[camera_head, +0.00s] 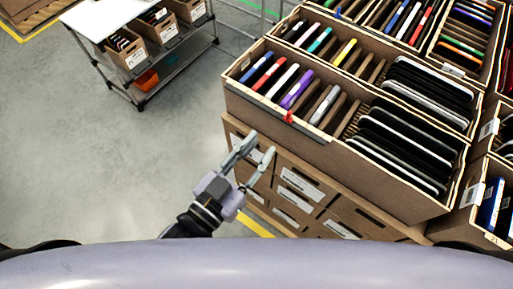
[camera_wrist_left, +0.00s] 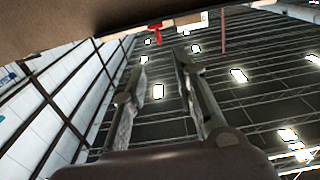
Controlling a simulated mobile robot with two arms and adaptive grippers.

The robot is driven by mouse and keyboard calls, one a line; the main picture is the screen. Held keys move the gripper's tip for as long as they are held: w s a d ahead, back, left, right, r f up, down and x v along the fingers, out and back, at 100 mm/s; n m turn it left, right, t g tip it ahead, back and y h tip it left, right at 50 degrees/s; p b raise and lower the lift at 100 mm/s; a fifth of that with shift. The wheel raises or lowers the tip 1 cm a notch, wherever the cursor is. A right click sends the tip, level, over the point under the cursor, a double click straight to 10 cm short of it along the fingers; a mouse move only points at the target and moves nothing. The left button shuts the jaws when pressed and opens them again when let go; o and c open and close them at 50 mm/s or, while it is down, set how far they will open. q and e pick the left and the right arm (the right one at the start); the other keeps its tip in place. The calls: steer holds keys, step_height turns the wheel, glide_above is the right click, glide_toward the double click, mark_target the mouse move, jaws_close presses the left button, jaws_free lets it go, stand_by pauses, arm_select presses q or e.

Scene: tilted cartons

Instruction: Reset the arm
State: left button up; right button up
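My left gripper (camera_head: 257,150) is in the lower middle of the head view, in front of the labelled faces of the lower cartons. Its two fingers are spread apart with nothing between them. In the left wrist view the open fingers (camera_wrist_left: 160,75) point up toward the ceiling, and a brown carton underside (camera_wrist_left: 60,25) fills the top left. The near upper carton (camera_head: 275,110) lies above and to the right of the gripper and holds phones or slim cases in a row. My right gripper is in neither view.
A red clip (camera_head: 289,117) sits on the near carton's front edge and also shows in the wrist view (camera_wrist_left: 156,33). More filled cartons stand behind and at right. A metal cart (camera_head: 140,90) with small boxes stands at the upper left. The grey floor (camera_head: 90,170) at left is clear.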

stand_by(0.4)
arm_select(q)
steer(key=a+f+n+g+y+b, duration=0.15)
steer(key=a+f, duration=0.25)
steer(key=f, duration=1.1)
steer(key=a+f+g+y+b, duration=0.2)
steer(key=a+f+g+y, duration=0.15)
steer(key=f, duration=1.05)
steer(key=a+f+g+y+b, duration=0.15)
steer(key=a+f, duration=0.25)
steer(key=f, duration=1.1)
steer(key=s+a+f+n+g+y+b, duration=0.1)
steer(key=s+a+f+b, duration=0.1)
steer(key=s+a+f, duration=0.45)
steer(key=s+a+f+n+g+y+b, duration=0.1)
steer(key=s+f+g+y, duration=0.15)
steer(key=f, duration=0.65)
steer(key=s+a+f+g+b, duration=0.1)
steer(key=s+a+f, duration=0.1)
steer(key=s+f, duration=0.3)
steer(key=s+a+f+n+g+b, duration=0.1)
steer(key=s+f, duration=0.4)
steer(key=s, duration=0.6)
steer(key=shift+a+g+y+b, duration=0.3)
steer(key=shift+a+g, duration=0.4)
steer(key=shift+g, duration=0.1)
